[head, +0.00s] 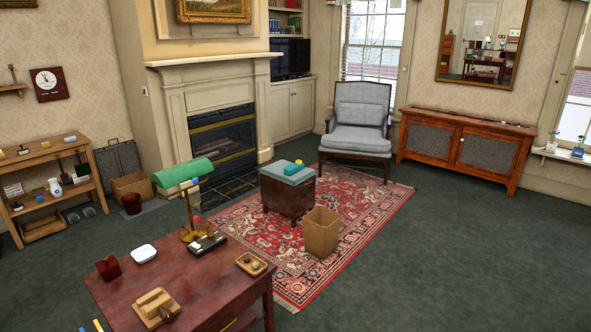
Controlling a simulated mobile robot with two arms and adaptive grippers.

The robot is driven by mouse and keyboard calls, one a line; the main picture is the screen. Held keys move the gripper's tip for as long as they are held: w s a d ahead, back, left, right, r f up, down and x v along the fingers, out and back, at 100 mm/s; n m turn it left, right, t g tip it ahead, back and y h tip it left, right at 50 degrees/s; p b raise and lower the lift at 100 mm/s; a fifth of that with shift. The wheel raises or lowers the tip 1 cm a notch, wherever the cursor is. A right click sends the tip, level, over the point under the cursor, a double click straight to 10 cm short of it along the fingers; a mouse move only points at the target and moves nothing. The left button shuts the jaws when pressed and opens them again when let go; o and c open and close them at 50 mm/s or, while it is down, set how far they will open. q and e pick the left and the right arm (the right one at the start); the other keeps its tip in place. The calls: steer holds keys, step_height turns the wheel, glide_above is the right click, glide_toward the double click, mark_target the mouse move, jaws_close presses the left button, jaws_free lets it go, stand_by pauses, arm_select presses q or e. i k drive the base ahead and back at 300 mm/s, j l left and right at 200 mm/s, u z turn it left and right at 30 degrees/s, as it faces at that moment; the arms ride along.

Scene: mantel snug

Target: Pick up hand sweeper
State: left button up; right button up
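I cannot pick out a hand sweeper with certainty in the head view. A small upright dark item (12,73) stands on the wall shelf at the far left, too small to identify. A small teal item (293,167) with a yellow part lies on the grey-topped footstool (280,192) in the middle of the rug; its kind is unclear. Neither of my grippers is in view.
A dark red desk (215,300) with a green lamp (182,172) fills the near left. A wooden shelf unit (45,158) stands at the left wall. A brown bin (321,232) stands on the red rug (365,205). Green carpet (440,255) at the right is clear.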

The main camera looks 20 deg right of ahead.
mark_target(289, 171)
steer(key=i+l+z, duration=0.35)
steer(key=z, duration=0.15)
steer(key=i+l+z, duration=0.6)
steer(key=i+z, duration=0.75)
steer(key=z, duration=0.15)
steer(key=i, duration=1.05)
steer(key=i+l, duration=0.15)
steer(key=i, duration=0.85)
steer(key=i+j+u, duration=0.25)
steer(key=i+u, duration=0.15)
steer(key=i, duration=0.35)
steer(key=i+u, duration=0.35)
steer(key=i, duration=0.35)
steer(key=i+l+u, duration=0.25)
steer(key=i+u, duration=0.15)
steer(key=i, duration=0.35)
steer(key=i+u, duration=0.7)
steer(key=i+l+u, duration=0.35)
steer(key=i+j+u, duration=0.15)
steer(key=u, duration=0.2)
steer(key=i+u, duration=0.75)
steer(key=k+j, duration=0.05)
